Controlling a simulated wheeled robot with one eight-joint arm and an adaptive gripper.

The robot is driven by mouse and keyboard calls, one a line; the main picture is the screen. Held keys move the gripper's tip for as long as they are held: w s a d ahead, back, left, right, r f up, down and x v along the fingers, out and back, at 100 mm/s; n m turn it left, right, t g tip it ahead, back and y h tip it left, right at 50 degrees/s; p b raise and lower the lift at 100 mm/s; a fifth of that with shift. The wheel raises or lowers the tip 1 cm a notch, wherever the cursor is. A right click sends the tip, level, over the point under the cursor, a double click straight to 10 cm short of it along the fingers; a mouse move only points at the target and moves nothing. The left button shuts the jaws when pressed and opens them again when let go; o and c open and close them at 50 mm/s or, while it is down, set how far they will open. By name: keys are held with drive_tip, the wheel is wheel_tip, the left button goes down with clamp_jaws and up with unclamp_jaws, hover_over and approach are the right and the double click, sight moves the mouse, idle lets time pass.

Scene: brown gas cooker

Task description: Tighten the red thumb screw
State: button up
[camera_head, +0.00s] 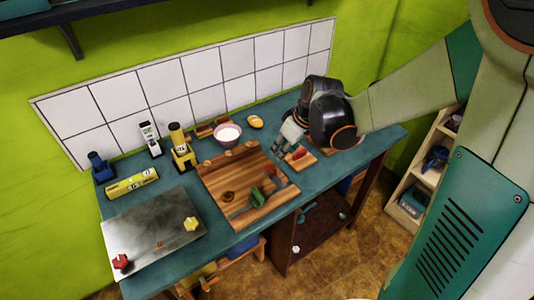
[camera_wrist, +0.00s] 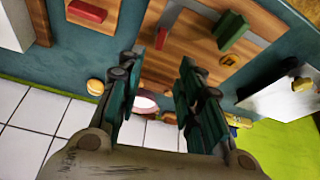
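A red thumb screw (camera_head: 120,261) sits at the front left corner of a grey metal plate (camera_head: 150,245) in the head view. A yellow screw (camera_head: 190,224) sits at the plate's right side and also shows in the wrist view (camera_wrist: 302,84). My gripper (camera_head: 291,132) is far to the right of the plate, above the table near a small wooden block. In the wrist view my gripper (camera_wrist: 160,62) has its fingers apart, with nothing held between them. The red screw is not visible in the wrist view.
A wooden board (camera_head: 222,178) with a green block (camera_head: 257,197) lies between my gripper and the plate. A pink-rimmed bowl (camera_head: 228,135), an orange-yellow bun (camera_head: 255,121) and yellow-black objects (camera_head: 181,147) stand behind. A red piece (camera_head: 298,154) lies on a small wooden block.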

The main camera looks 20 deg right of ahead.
sight(270, 168)
drive_tip(key=b+x, duration=0.4)
drive_tip(key=x, duration=0.9)
drive_tip(key=shift+c, duration=0.3)
clamp_jaws()
